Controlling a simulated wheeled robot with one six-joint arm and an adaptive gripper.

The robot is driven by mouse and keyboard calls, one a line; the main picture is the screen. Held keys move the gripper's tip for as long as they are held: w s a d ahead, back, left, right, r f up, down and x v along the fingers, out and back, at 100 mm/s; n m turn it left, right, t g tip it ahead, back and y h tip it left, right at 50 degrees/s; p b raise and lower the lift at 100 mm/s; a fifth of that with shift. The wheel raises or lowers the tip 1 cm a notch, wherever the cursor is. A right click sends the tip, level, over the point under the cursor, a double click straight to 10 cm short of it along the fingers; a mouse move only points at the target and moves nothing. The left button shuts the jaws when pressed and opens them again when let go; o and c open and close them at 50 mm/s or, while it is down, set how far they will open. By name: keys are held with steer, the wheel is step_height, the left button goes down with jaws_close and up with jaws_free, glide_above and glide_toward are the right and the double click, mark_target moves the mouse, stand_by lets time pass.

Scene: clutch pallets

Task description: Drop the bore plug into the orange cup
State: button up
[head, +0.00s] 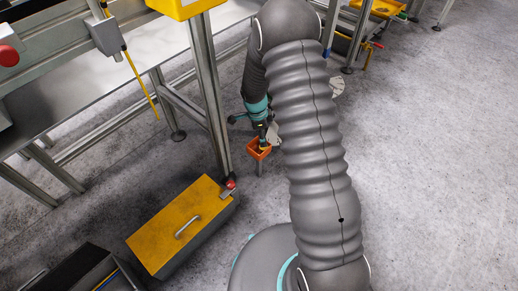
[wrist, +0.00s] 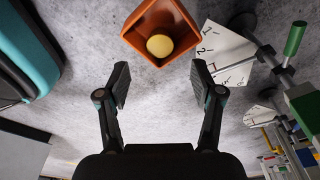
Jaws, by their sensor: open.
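The orange cup (head: 254,152) is at the foot of the bench in the head view. It also shows at the top of the wrist view (wrist: 136,38), partly cut off by the frame's edge. A round, pale yellow piece (wrist: 159,45), which looks like the bore plug, lies inside the cup against its inner walls. My gripper (wrist: 160,82) is open, its two fingers apart with only grey floor between them. In the head view my gripper (head: 262,133) is just above the cup, small and partly hidden by my arm.
A metal bench leg (head: 212,100) rises close left of the cup. White numbered plates (wrist: 225,52) and a green-handled part (wrist: 294,38) are at right in the wrist view.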

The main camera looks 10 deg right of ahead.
steer(key=r, duration=0.3)
steer(key=shift+a+r, duration=0.25)
steer(key=shift+r, duration=0.1)
